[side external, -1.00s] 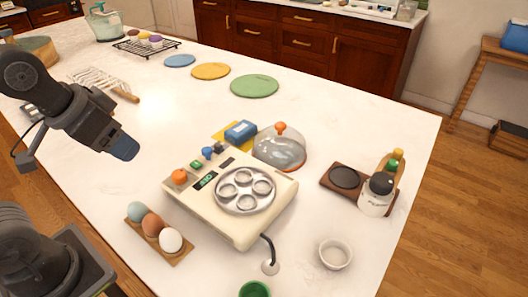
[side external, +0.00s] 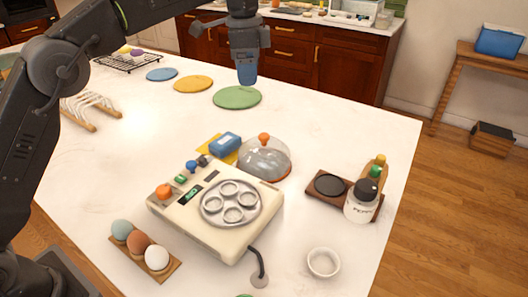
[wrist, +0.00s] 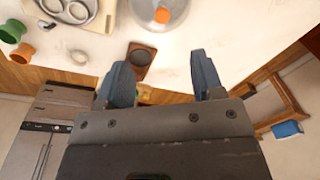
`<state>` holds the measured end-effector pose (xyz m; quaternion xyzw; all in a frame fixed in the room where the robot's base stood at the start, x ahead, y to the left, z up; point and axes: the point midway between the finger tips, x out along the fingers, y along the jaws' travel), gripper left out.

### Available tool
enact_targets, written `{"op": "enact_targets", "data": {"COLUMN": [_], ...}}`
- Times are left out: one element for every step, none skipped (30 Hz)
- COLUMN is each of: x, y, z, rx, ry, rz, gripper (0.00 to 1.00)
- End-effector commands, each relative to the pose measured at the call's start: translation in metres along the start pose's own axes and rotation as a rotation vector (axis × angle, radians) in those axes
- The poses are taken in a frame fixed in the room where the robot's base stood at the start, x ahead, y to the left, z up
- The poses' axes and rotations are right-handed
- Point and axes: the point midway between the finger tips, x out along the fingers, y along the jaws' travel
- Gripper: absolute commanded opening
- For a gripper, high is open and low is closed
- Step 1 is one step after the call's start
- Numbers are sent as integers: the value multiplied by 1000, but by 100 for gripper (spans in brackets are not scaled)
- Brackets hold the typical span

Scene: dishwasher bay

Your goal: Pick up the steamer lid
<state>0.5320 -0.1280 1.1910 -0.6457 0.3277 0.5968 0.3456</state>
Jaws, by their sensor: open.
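The steamer lid (side external: 264,160) is a clear dome with an orange knob. It rests on the white counter behind the cream steamer (side external: 218,205), whose round metal tray is uncovered. In the wrist view the lid (wrist: 172,8) is at the top edge, partly cut off, with its orange knob showing. My gripper (side external: 246,76) is raised well above the counter and points down. In the side view it appears above the green disc, apart from the lid. In the wrist view my gripper (wrist: 161,65) has its two blue fingers spread, with nothing between them.
A blue sponge (side external: 225,143) lies close left of the lid. A wooden board (side external: 330,189) and a pepper jar (side external: 361,201) stand to its right. Several eggs (side external: 139,242) sit in a holder at front left. The counter behind the lid is clear up to the green disc (side external: 237,97).

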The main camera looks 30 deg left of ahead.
Motion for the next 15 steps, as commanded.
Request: {"op": "enact_targets", "data": {"x": [13, 19, 26, 31, 35, 39, 42, 44, 47, 48, 49, 51, 53, 55, 58], "y": [-5, -7, -8, -9, -10, -11, -11, -12, -12, -12, -12, -12, -12, -12, -12], "z": [-10, -14, -19, -22, -24, -27, -28, -30, -31, -31, -32, -32, -32, -32, -32], "rx": [41, 65, 94, 112, 129, 147, 158, 168, 176, 181, 185, 187, 188, 188, 188], "ry": [-12, -17, -25, -29, -32, -36, -39, -41, -42, -44, -44, -45, -45, -46, -46], "rz": [15, 22, 32, 37, 43, 48, 53, 55, 58, 60, 61, 62, 62, 63, 63], "gripper": [61, 61, 61, 61, 61, 61, 61, 61, 61, 61, 61, 61, 61, 61, 61]}}
